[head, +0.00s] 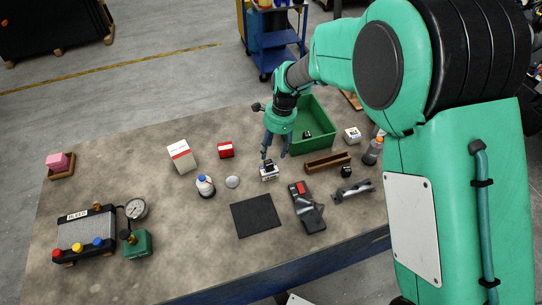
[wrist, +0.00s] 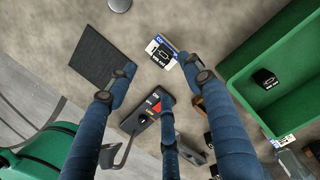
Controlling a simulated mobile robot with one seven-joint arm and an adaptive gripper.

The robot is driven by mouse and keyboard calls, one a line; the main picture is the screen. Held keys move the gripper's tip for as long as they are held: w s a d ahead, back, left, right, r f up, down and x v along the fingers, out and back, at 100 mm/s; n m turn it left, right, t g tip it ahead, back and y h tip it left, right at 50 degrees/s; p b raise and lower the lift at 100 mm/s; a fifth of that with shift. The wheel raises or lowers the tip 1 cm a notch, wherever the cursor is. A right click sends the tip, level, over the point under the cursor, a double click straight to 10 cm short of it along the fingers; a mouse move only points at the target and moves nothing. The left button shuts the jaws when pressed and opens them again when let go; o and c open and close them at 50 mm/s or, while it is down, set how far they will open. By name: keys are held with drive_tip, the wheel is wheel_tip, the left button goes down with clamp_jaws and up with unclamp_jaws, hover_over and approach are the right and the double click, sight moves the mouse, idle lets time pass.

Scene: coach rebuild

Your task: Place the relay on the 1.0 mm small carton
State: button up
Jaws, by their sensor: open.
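A black relay (head: 269,165) with a white symbol sits on top of a small white carton (head: 270,175) with a blue printed edge, at the middle of the table. In the wrist view, the relay (wrist: 160,52) lies flat on the carton (wrist: 178,58), inside its outline. The carton's size marking is too small to read. My gripper (head: 274,154) is open, its fingers pointing down just above the relay and apart from it. In the wrist view, the spread fingers of my gripper (wrist: 156,88) hold nothing.
Another black relay (head: 307,134) lies in the green bin (head: 322,112); a dark block (head: 346,171) is near the wooden tray (head: 328,163). Another small white carton (head: 352,135) stands right of the bin. A black mat (head: 255,215) and a red-and-black meter (head: 307,208) lie in front.

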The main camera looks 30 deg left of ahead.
drive_tip(key=shift+w+d+r, duration=0.15)
drive_tip(key=shift+r, duration=1.3)
drive_tip(key=shift+r, duration=0.1)
drive_tip(key=s+d+r+n+t, duration=0.2)
drive_tip(key=d+r+n+t, duration=0.15)
drive_tip(key=d+r, duration=2)
drive_tip(key=s+d+r+n+t, duration=0.1)
drive_tip(key=s+d+r+n, duration=0.1)
drive_tip(key=s+d, duration=0.8)
drive_tip(key=s+d+r+n+t+h, duration=0.1)
drive_tip(key=s+d+n, duration=0.3)
drive_tip(key=s+d, duration=0.6)
drive_tip(key=d+r+t, duration=0.1)
drive_tip(key=d, duration=0.4)
drive_tip(key=shift+s+n, duration=0.3)
drive_tip(key=shift+n, duration=0.05)
